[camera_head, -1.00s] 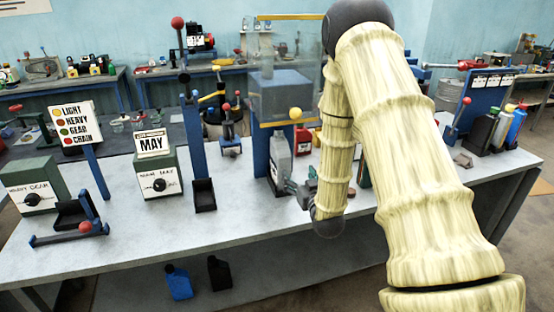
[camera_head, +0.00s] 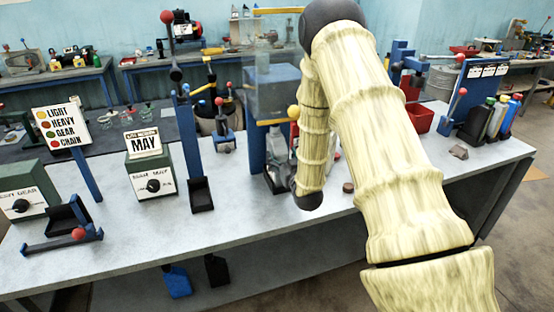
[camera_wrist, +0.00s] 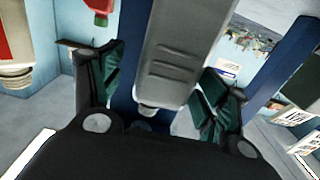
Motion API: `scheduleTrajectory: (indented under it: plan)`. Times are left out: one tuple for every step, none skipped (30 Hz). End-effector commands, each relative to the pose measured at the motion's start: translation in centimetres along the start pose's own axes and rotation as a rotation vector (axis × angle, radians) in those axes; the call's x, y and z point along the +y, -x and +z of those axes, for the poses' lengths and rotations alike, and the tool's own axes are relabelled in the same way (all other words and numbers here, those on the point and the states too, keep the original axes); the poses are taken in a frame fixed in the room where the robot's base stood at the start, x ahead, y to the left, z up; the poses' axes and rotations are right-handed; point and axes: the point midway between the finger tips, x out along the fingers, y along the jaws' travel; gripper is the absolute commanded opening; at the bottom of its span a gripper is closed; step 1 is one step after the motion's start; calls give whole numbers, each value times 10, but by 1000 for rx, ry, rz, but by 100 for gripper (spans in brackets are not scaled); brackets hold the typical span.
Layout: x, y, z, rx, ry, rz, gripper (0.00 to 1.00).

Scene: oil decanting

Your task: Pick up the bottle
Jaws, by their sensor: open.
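The grey bottle (camera_head: 278,147) stands on the table at the foot of a blue stand with a clear tank, partly hidden by my arm. In the wrist view the grey bottle (camera_wrist: 178,50) fills the middle, with ribs on its side and a pale neck or cap at the lower end of the picture. My gripper (camera_wrist: 162,92) is open, with one green-padded finger on each side of the bottle.
The blue stand (camera_head: 257,150) rises right behind the bottle. A red bin (camera_head: 418,118) and several bottles (camera_head: 497,116) stand to the right.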

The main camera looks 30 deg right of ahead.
Motion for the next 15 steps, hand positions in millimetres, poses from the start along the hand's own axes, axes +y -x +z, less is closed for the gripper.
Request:
scheduleTrajectory:
  plan:
    - [-1,-6,-2,0,0,-1,75]
    - [-2,-9,-2,0,0,-1,75]
    - [-2,-14,-1,0,1,-1,75]
    - [-3,-17,0,0,1,-1,75]
    - [-4,-21,0,1,1,-2,75]
    - [-4,-25,1,1,1,-2,75]
    - [-4,-29,1,1,1,-2,75]
    - [-4,-33,2,1,1,-2,75]
    - [-4,-36,2,1,0,-3,75]
    - [-5,-38,2,1,0,-3,75]
    - [-5,-40,2,2,0,-3,75]
    - [-5,-42,2,2,0,-3,75]
    - [-5,-43,3,1,0,-3,75]
    - [-5,-43,3,1,0,-3,75]
    - [-5,-44,4,1,0,-3,75]
